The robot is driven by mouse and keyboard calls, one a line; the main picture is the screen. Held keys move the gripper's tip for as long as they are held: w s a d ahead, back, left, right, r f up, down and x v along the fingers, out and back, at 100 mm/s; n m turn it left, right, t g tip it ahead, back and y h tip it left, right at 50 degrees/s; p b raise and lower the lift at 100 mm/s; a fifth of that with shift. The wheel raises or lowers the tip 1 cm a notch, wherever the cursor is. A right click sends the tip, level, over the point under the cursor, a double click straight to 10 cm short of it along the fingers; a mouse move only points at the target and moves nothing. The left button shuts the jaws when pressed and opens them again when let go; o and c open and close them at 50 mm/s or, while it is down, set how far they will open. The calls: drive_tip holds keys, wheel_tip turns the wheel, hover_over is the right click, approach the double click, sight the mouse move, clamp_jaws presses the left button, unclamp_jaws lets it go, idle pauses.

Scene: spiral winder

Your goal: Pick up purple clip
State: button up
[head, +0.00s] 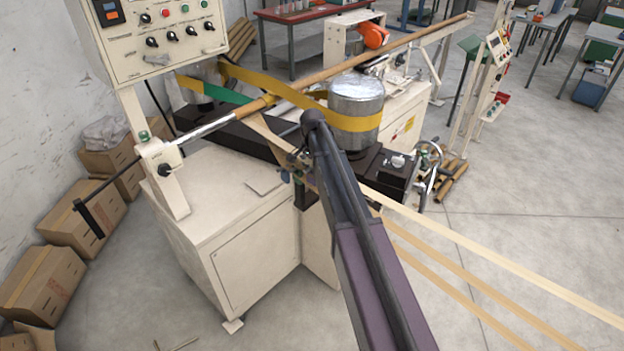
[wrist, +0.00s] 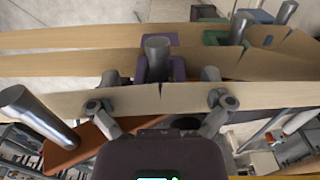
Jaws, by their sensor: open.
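In the wrist view, the purple clip (wrist: 180,68) is upper centre, with a grey metal cylinder (wrist: 157,52) standing in front of or within it. Part of the clip is hidden by the cylinder and a paper strip. My gripper (wrist: 160,76) is open, its two fingers spread to the left and right of the clip, with nothing visibly held. Whether the fingers reach the clip's depth I cannot tell. In the head view, my arm runs up to the winder and hides most of the gripper; the purple clip cannot be made out there.
Tan paper strips (wrist: 60,103) cross the wrist view close to the fingers. An orange piece (wrist: 62,152) with a metal cylinder lies lower left; a green piece (wrist: 240,30) is upper right. In the head view, the winder's metal drum (head: 356,95) stands beside my arm.

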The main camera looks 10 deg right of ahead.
drive_tip(key=shift+f+b, duration=0.95)
drive_tip(key=shift+f, duration=0.35)
drive_tip(key=c, duration=1.1)
